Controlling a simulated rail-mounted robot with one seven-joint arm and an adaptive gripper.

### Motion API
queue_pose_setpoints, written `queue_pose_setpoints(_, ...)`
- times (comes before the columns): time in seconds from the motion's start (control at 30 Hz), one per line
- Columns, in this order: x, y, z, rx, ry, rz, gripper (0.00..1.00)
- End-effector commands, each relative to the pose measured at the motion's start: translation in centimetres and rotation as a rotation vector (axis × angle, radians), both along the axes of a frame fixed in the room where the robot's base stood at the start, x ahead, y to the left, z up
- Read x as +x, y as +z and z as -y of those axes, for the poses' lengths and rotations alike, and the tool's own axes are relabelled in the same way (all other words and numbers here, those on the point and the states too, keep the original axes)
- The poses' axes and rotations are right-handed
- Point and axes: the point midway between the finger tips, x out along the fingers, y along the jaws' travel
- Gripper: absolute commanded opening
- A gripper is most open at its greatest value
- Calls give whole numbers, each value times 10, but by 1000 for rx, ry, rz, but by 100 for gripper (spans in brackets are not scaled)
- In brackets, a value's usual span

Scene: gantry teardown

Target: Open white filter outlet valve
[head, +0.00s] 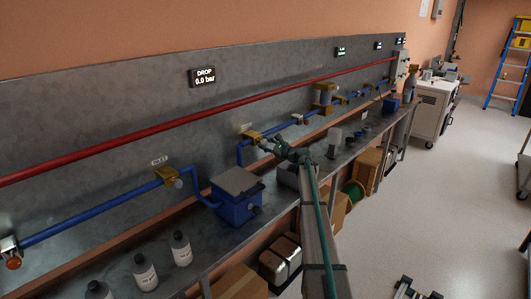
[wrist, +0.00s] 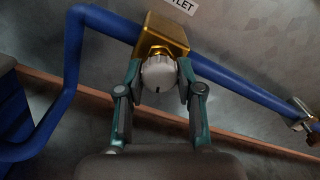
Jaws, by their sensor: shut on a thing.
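The white outlet valve knob (wrist: 158,75) sits on a brass valve body (wrist: 163,34) in the blue pipe, under a label ending in "TLET". It is a ribbed round knob with a small dark mark on its lower face. My gripper (wrist: 160,82) has its two fingers on the left and right sides of the knob and is shut on it. In the head view the brass body (head: 250,137) shows at the wall panel, with my gripper (head: 265,144) reaching to it. The knob is too small to make out clearly there.
A second brass valve (head: 167,174) with a pale knob is on the pipe at left. A blue box (head: 237,197) stands on the bench below. White bottles (head: 180,248) stand at front left. A red pipe (head: 160,130) runs above. A display (head: 203,77) reads "DROP 0.0 bar".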

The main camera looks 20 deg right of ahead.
Motion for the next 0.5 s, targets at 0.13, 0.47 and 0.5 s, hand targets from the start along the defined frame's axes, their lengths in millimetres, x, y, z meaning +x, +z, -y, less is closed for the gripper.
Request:
queue_pose_setpoints(0.13,0,-10,1,-128,0,59,1)
queue_pose_setpoints(0.47,1,-8,1,-415,1,186,1)
queue_pose_setpoints(0.5,1,-8,1,-450,1,201,1)
